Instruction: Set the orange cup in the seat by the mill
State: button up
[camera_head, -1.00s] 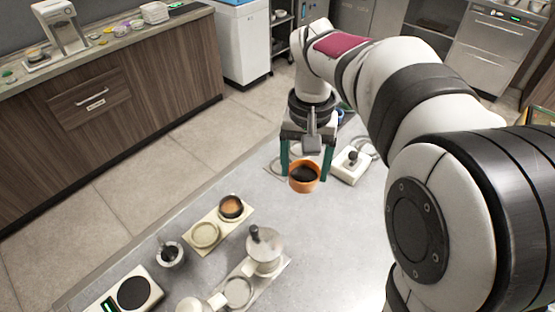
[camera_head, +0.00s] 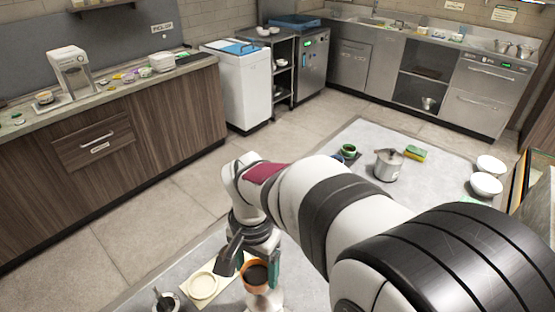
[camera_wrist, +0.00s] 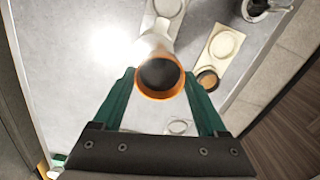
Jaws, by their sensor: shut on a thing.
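The orange cup (camera_head: 256,275) has dark contents and hangs in my gripper (camera_head: 257,267). In the wrist view, the orange cup (camera_wrist: 160,77) sits between my green fingers (camera_wrist: 160,74), which are shut on it. It looks upright and above the table. Behind it is a pale metal body (camera_wrist: 151,43), perhaps the mill, partly hidden by the cup. A round seat (camera_wrist: 167,5) lies beyond that body at the picture's top edge. The pale metal body (camera_head: 262,302) is mostly hidden in the head view.
A cream board with an empty round seat (camera_head: 203,286) lies left of the cup. A mortar (camera_head: 165,301) stands further left. A lidded pot (camera_head: 388,164) and white bowls (camera_head: 486,184) stand far right.

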jog(key=shift+s+a+f+m, duration=1)
jog(key=shift+s+f, duration=0.2)
jog(key=shift+f, duration=1.4)
jog(key=shift+s+a+f+m, duration=0.95)
jog(key=shift+s+f+m, duration=0.25)
jog(key=shift+f, duration=1.35)
jog(key=shift+s+a+f+m, duration=1)
jog(key=shift+s+f, duration=0.25)
jog(key=shift+f, duration=1.35)
jog(key=shift+f, duration=0.45)
jog(key=o, duration=1.3)
notch_tip(320, 180, up, 8)
